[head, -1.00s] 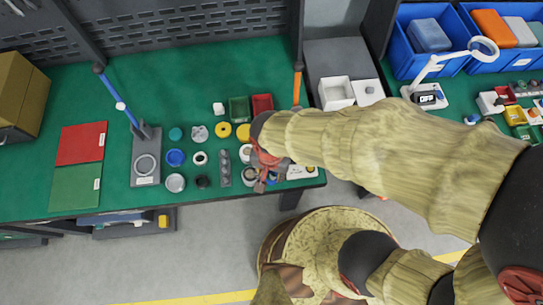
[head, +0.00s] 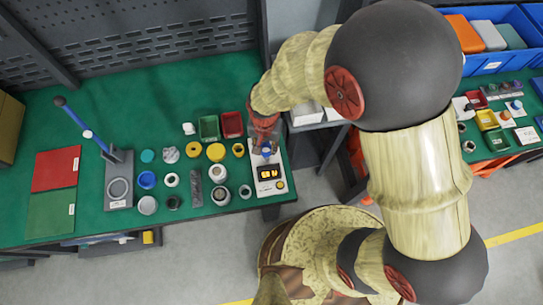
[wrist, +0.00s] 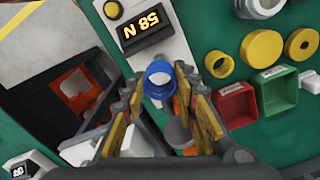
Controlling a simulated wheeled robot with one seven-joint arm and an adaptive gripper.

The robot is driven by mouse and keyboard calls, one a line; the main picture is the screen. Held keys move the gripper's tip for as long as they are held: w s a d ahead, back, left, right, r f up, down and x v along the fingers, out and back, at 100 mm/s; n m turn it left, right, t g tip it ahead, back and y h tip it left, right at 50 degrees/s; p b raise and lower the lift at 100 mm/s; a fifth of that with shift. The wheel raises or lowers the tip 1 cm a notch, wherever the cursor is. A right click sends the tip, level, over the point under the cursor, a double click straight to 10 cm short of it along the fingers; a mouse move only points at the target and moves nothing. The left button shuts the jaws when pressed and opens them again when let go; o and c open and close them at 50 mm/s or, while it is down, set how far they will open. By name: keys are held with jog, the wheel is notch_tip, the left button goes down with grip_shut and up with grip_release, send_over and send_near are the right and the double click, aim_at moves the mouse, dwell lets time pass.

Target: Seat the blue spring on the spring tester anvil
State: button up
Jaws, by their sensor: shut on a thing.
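The white spring tester (head: 279,187) stands at the right front of the green bench, its display lit orange. In the wrist view the tester (wrist: 170,49) shows its display, reading 58 N, and a yellow button. My gripper (head: 266,146) is over the tester's far end. In the wrist view my gripper (wrist: 168,92) is shut on the hollow blue spring (wrist: 160,72), which sits between the fingertips. The blue spring (head: 267,152) is a small patch in the head view. The anvil is largely hidden by the fingers, and I cannot tell whether the spring touches it.
Left of the tester are several small rings and cups, including another blue ring (head: 147,180). A green bin (head: 209,128) and a red bin (head: 231,124) stand close behind left. A grey stand with a blue lever (head: 90,134) is farther left. Bench edge is close in front.

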jog(key=shift+a+f, duration=0.15)
jog(key=shift+f, duration=0.05)
jog(key=shift+f+b, duration=1.65)
jog(key=shift+f, duration=0.25)
jog(key=shift+s+f+b, duration=0.1)
jog(key=shift+f+b, duration=0.35)
jog(key=shift+f, duration=0.4)
jog(key=o, duration=1.2)
jog(key=shift+o, duration=0.2)
jog(key=shift+r, duration=0.15)
notch_tip(320, 180, up, 9)
jog(key=p, duration=0.7)
